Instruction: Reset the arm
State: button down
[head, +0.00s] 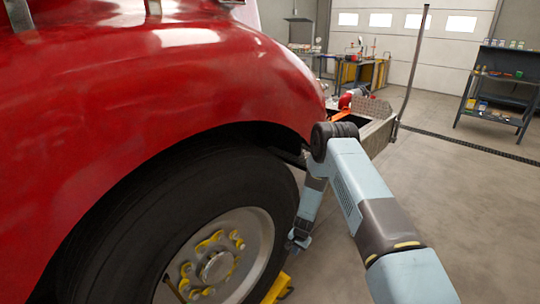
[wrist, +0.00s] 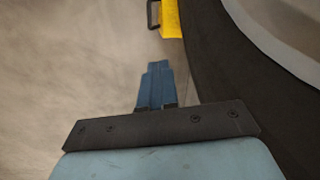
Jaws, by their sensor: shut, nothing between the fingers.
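My arm reaches forward on the right side of the head view, bent at its elbow, with its lower part hanging down beside the truck's wheel. My gripper (head: 298,243) is low, just to the right of the large black tyre (head: 105,245). In the wrist view, my gripper (wrist: 155,72) shows two blue fingers pressed together with nothing between them. The tyre (wrist: 225,60) fills the right of that view, close beside the fingers. I cannot tell the exact gap between them.
The red truck body (head: 130,80) overhangs the wheel on the left. A yellow object (head: 279,288) stands on the floor by the tyre, also in the wrist view (wrist: 171,18). A metal bumper (head: 375,125) lies ahead. A shelf (head: 500,90) stands right; the floor (head: 470,200) there is clear.

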jog(key=w+r+n, duration=0.1)
jog(key=w+r, duration=0.2)
jog(key=r, duration=1.2)
jog(key=s+d+r+n+t, duration=0.15)
jog(key=s+r, duration=0.25)
jog(key=r, duration=1.3)
jog(key=s+d+r+n+t, duration=0.1)
jog(key=s+d+r, duration=0.15)
jog(key=r, duration=1.45)
jog(key=s+d+r+n, duration=0.1)
jog(key=s+d+r, duration=0.1)
jog(key=s+r, duration=0.65)
jog(key=s+d+r+n, duration=0.1)
jog(key=s+d+r, duration=0.1)
jog(key=s+r, duration=0.65)
jog(key=s+d+r+t, duration=0.1)
jog(key=s+d, duration=0.1)
jog(key=s, duration=0.8)
jog(key=s+d+r+n+t+h, duration=0.1)
jog(key=s+r, duration=0.1)
jog(key=s, duration=0.9)
jog(key=shift+s+d+r, duration=0.2)
jog(key=shift+d, duration=0.15)
jog(key=shift+a, duration=0.2)
